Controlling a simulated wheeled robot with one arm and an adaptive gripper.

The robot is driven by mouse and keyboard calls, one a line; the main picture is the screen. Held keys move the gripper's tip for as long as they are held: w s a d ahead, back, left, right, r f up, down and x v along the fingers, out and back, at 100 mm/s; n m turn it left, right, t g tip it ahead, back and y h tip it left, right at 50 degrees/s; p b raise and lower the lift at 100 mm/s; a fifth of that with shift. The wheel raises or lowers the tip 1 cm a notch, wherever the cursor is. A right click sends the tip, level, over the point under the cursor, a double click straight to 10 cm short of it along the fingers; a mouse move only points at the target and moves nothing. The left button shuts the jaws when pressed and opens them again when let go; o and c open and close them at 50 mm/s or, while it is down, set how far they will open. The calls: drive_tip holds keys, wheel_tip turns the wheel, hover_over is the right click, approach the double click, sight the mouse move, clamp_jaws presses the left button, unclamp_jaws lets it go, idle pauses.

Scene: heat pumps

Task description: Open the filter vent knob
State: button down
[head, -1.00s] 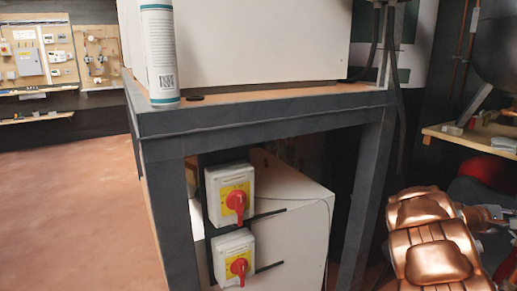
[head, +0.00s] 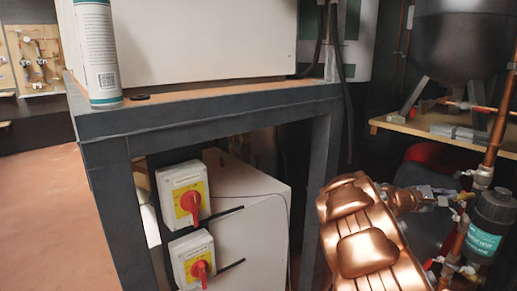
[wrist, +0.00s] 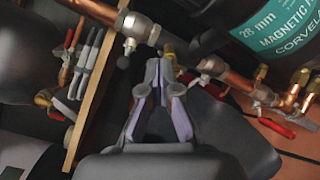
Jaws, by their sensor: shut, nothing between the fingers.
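The magnetic filter (head: 487,228) is a dark canister with a teal label at the right of the head view, upright among copper pipes. A small dark cap (head: 502,192) sits on its top; I cannot tell whether this is the vent knob. In the wrist view the filter (wrist: 275,25) fills the top right, its label partly cut off, and its top is out of frame. My gripper (wrist: 160,68) is shut and empty in the wrist view. Its fingertips are left of and below the filter in the picture, apart from it, near a copper pipe.
Copper pipes (wrist: 150,30) with metal fittings and a red-handled valve (wrist: 276,127) surround my gripper. A wooden shelf edge (wrist: 92,95) runs on its left. In the head view, a dark bench frame (head: 215,115) with two red rotary switches stands left. Floor at far left is clear.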

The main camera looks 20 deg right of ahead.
drive_tip(key=shift+w+a, duration=0.15)
drive_tip(key=shift+a, duration=0.9)
drive_tip(key=shift+r+p, duration=0.15)
drive_tip(key=shift+p, duration=0.55)
drive_tip(key=n+p, duration=0.2)
drive_tip(key=p, duration=0.2)
drive_tip(key=f+n+p, duration=0.1)
drive_tip(key=n+p, duration=0.1)
drive_tip(key=p, duration=0.2)
drive_tip(key=a+n+p, duration=0.1)
drive_tip(key=p, duration=0.2)
drive_tip(key=shift+f+n+p, duration=0.15)
drive_tip(key=shift+n+p, duration=0.25)
drive_tip(key=s+d, duration=0.1)
drive_tip(key=d, duration=0.5)
drive_tip(key=shift+s+d, duration=0.15)
drive_tip(key=shift+d, duration=0.2)
